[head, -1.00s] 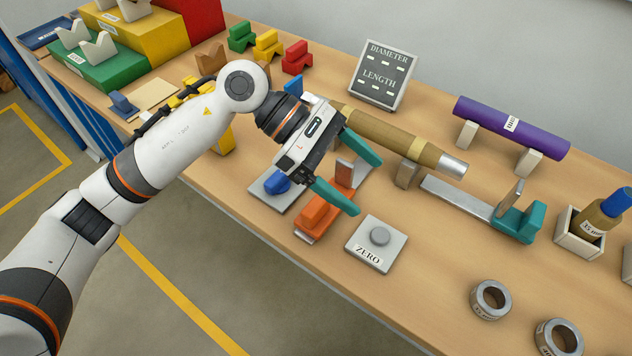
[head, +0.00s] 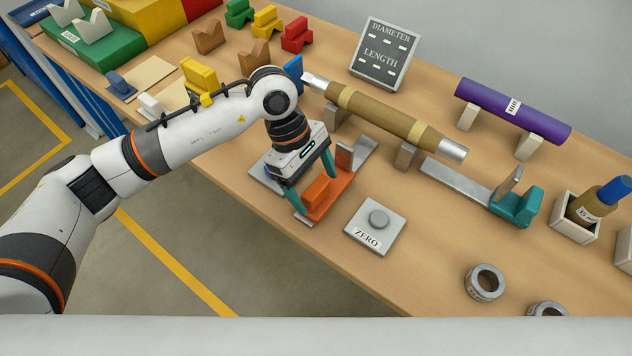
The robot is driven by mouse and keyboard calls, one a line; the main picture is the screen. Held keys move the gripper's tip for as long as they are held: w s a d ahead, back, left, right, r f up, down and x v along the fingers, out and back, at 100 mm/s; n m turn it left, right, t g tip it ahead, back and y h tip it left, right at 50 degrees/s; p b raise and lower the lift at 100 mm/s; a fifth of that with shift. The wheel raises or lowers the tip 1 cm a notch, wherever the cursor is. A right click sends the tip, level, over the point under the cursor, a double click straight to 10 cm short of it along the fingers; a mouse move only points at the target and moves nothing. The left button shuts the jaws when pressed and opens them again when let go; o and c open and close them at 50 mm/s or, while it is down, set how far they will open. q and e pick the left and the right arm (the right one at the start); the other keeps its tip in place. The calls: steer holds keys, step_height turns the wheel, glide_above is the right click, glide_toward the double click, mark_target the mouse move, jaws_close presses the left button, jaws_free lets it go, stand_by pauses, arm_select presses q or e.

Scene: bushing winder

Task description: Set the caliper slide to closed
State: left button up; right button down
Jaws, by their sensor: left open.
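An orange caliper slide (head: 325,199) sits on a short grey metal rail (head: 364,151), with an upright brown jaw plate (head: 344,158) at its far end. A second, teal slide (head: 517,207) stands at the right end of a longer grey rail (head: 455,181) with its own upright jaw plate. My left gripper (head: 314,193) is open and points down over the orange slide, one teal finger on each side of it. I cannot tell whether the fingers touch it. The gripper body hides part of the near-left plate. My right gripper is not in view.
A grey ZERO button block (head: 375,227) sits just right of the orange slide. A brown banded bushing (head: 385,118) rests on supports behind. A purple roll (head: 513,111), a DIAMETER/LENGTH display (head: 384,55) and metal rings (head: 485,282) stand around. The table's front edge is close.

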arm_select(q)
steer(key=shift+s+d+f, duration=0.2)
steer(key=shift+d+f, duration=0.05)
steer(key=shift+f, duration=0.4)
